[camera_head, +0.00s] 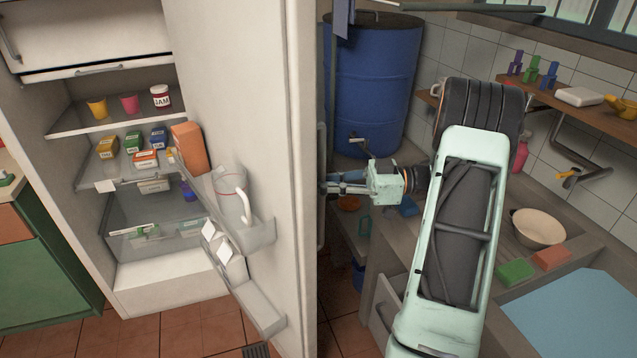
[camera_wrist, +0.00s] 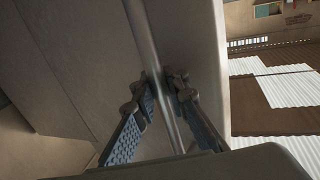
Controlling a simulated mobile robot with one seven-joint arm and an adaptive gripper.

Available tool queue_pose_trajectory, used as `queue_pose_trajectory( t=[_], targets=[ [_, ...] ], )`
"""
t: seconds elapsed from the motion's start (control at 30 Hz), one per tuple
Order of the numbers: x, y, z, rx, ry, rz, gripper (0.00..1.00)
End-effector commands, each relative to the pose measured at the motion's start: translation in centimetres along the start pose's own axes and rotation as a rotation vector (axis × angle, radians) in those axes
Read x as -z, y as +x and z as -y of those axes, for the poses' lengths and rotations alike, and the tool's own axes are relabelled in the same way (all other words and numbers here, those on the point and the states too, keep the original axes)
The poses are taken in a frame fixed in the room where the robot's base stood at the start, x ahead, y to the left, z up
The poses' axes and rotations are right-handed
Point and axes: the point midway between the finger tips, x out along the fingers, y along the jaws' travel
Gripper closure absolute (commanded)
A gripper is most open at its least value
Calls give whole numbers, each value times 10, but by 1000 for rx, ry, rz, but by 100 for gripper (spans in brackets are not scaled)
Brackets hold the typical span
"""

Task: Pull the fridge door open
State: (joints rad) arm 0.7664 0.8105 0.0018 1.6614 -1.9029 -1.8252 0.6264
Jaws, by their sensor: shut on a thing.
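The fridge (camera_head: 150,290) stands at the left in the head view, with its inside and shelves in sight. Its pale door (camera_head: 245,110) stands wide open, swung out toward the camera. The door's inner racks hold a jug (camera_head: 231,195) and white cartons. My gripper (camera_head: 325,184) is at the door's outer side, at its right edge in the head view. In the wrist view, the two blue-padded fingers (camera_wrist: 163,108) are on either side of the long door handle (camera_wrist: 160,90) and shut on it. The fingertips are partly hidden behind the door edge in the head view.
Fridge shelves hold cups (camera_head: 129,104), a jam jar (camera_head: 160,96) and small boxes. A blue barrel (camera_head: 372,80) stands behind my gripper. A counter with a bowl (camera_head: 538,229), sponges (camera_head: 515,272) and a sink (camera_head: 575,310) lies at right. Tiled floor (camera_head: 215,335) shows below the door.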

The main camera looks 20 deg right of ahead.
Motion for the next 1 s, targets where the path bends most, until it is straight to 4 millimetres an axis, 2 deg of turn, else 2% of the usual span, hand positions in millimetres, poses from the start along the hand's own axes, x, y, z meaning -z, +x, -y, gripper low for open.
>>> queue_pose_trajectory(
  t=[0.4, 0.43, 0.57, 0.87, 1.0],
  targets=[
    [-4, -4, 3, 2, 9, 6, 100],
    [-4, -4, 3, 2, 9, 6, 85],
    [-3, -3, 2, 3, 7, 5, 71],
    [-1, -2, 1, 3, 3, 4, 71],
    [-2, -16, 0, 1, 2, 5, 71]
  ],
)
